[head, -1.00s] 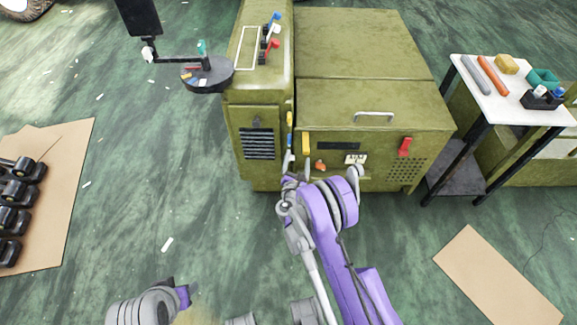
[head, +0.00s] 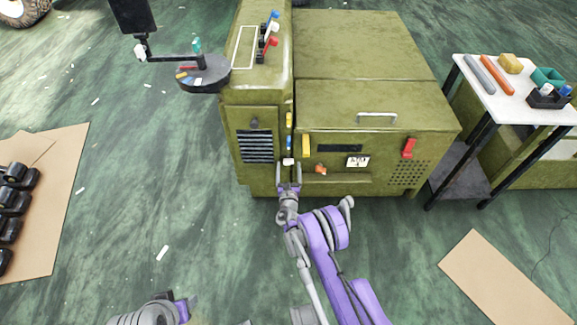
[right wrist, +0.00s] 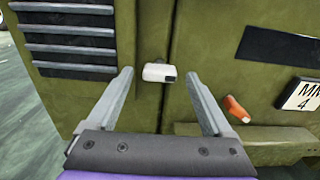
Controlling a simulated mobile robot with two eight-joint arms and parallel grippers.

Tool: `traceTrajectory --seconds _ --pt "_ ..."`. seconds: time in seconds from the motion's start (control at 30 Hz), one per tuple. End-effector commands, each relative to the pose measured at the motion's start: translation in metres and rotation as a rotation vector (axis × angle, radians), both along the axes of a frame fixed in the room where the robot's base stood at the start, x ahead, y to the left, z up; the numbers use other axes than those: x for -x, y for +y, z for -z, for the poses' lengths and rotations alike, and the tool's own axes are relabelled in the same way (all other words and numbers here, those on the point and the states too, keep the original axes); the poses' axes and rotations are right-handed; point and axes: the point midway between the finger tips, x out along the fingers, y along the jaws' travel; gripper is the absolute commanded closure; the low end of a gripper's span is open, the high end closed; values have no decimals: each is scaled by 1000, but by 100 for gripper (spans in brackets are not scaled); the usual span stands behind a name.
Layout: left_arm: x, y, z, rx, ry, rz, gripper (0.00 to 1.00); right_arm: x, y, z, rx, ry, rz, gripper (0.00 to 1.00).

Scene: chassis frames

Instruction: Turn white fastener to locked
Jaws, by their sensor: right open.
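The white fastener (head: 288,162) is a small block on the seam between the green cabinet's narrow left panel and its wide door, lowest in a column under a yellow one (head: 289,119) and a blue one (head: 289,143). In the right wrist view the white fastener (right wrist: 160,72) lies sideways across the seam, a dark patch at its right end. My right gripper (head: 288,170) is open just below and in front of it. In the right wrist view its fingers (right wrist: 160,92) stand on either side of the fastener, apart from it. My left gripper (head: 183,305) shows only partly at the bottom.
An orange knob (right wrist: 236,108) and a white label plate (right wrist: 303,94) are right of the fastener. A ledge (right wrist: 250,130) runs below them. The vent slats (right wrist: 75,40) are to the left. A white side table (head: 515,95) stands at the right.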

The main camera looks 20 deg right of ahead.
Motion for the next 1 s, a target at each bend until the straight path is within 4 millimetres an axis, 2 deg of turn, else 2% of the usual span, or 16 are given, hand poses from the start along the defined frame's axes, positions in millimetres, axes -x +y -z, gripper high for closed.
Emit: traceTrajectory --seconds 0.17,0.47,0.93,1.0 --pt "0 0 3 0 1 0 50 -14 -4 0 -2 0 0 15" --pt "0 0 3 0 1 0 50 -16 -4 0 -2 0 0 15" --pt "0 0 3 0 1 0 50 -15 -4 0 -2 0 0 100" --pt "0 0 3 0 1 0 50 -15 -4 0 -2 -1 0 100"
